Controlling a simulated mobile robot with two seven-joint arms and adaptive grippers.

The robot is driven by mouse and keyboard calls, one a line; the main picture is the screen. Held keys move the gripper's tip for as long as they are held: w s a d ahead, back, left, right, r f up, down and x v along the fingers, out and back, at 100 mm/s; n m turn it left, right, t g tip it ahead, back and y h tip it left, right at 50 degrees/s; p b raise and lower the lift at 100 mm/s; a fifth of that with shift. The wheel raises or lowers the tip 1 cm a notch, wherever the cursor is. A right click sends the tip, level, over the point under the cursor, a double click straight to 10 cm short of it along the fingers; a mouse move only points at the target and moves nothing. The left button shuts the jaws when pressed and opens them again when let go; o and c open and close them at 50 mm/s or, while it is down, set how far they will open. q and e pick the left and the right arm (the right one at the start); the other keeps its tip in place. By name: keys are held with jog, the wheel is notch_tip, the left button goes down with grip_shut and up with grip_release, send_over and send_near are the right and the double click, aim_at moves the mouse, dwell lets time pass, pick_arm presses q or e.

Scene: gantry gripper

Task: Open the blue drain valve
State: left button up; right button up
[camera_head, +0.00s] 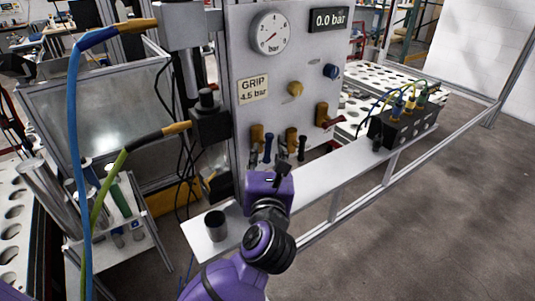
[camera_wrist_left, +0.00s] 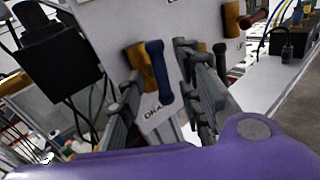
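The blue drain valve is a brass body with a blue lever (camera_head: 267,148) hanging down, low on the grey panel. In the left wrist view the blue lever (camera_wrist_left: 159,72) hangs almost straight down in front of a partly covered label. My left gripper (camera_head: 269,157) is just below and in front of the panel's lower valves. In the left wrist view my left gripper (camera_wrist_left: 160,105) is open, with one finger on each side of the blue lever. No contact with the lever can be made out. My right gripper is not in view.
A dark-lever valve (camera_head: 291,140) and a red-lever valve (camera_head: 323,117) sit right of the blue one. A blue knob (camera_head: 331,71), a gauge (camera_head: 269,33) and a 0.0 bar display (camera_head: 328,19) are above. A metal cup (camera_head: 215,226) stands on the ledge.

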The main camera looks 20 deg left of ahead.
pick_arm(q)
grip_shut()
jog(key=shift+f+n+b, duration=0.5)
jog(key=shift+b, duration=0.4)
jog(key=shift+r+t+b, duration=0.1)
jog(key=shift+t+b, duration=0.2)
jog(key=shift+r+y, duration=0.25)
jog(key=shift+y, duration=0.05)
jog(key=shift+r, duration=0.1)
jog(key=shift+o, duration=0.5)
grip_release()
jog(key=shift+a, duration=0.1)
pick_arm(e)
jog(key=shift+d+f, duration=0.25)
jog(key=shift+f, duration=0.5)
pick_arm(q)
jog(key=shift+s, duration=0.1)
